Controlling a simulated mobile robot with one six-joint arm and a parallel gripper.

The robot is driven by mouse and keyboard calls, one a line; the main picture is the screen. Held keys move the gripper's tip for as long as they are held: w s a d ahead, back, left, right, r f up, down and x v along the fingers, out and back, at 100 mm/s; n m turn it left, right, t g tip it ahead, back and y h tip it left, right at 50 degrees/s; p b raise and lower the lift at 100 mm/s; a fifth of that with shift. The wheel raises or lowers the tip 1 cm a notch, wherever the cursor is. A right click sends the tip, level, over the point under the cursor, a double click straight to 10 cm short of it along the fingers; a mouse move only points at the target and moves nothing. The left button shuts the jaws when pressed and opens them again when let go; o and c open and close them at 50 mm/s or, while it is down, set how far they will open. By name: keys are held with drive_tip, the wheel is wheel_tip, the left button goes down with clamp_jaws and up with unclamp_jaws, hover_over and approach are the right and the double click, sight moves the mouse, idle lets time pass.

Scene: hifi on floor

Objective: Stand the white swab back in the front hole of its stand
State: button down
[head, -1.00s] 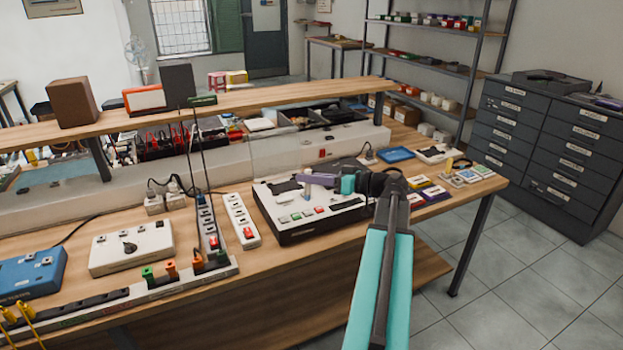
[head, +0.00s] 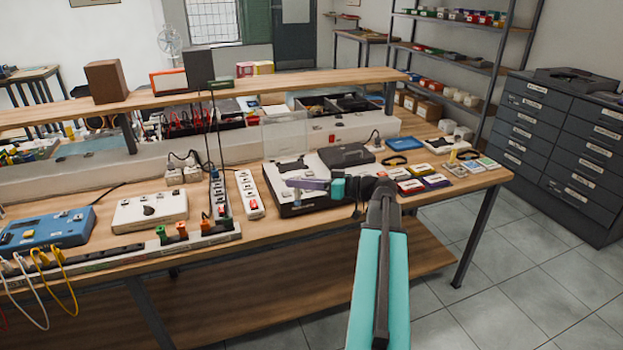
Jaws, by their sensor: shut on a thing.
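My gripper (head: 300,184), with purple fingers, reaches left from the end of my teal arm. It appears over the front part of a white-topped black device on the bench. It is shut on the white swab, which is too small and too much covered by the fingers to make out clearly. I cannot pick out the swab's stand or its front hole in this view; it may be hidden behind my gripper or too small to see.
The white-topped device (head: 283,207) has a clear upright panel (head: 287,138) behind it. White power strips (head: 249,193), a white box with a knob (head: 150,211) and a blue box (head: 47,229) stand to the left. Small coloured boxes (head: 435,181) lie right. A raised shelf (head: 200,88) runs behind.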

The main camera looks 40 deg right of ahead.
drive_tip(key=w+a+f+n+g+y, duration=0.1)
drive_tip(key=a+f, duration=0.2)
drive_tip(key=a, duration=0.8)
drive_tip(key=w+a+f+n+g+y, duration=0.2)
drive_tip(key=a+f, duration=0.2)
drive_tip(key=a, duration=0.7)
drive_tip(key=w+a+f+n+g+y, duration=0.1)
drive_tip(key=a+f, duration=0.3)
drive_tip(key=a, duration=0.8)
drive_tip(key=shift+w+y, duration=0.3)
drive_tip(key=shift+w, duration=0.1)
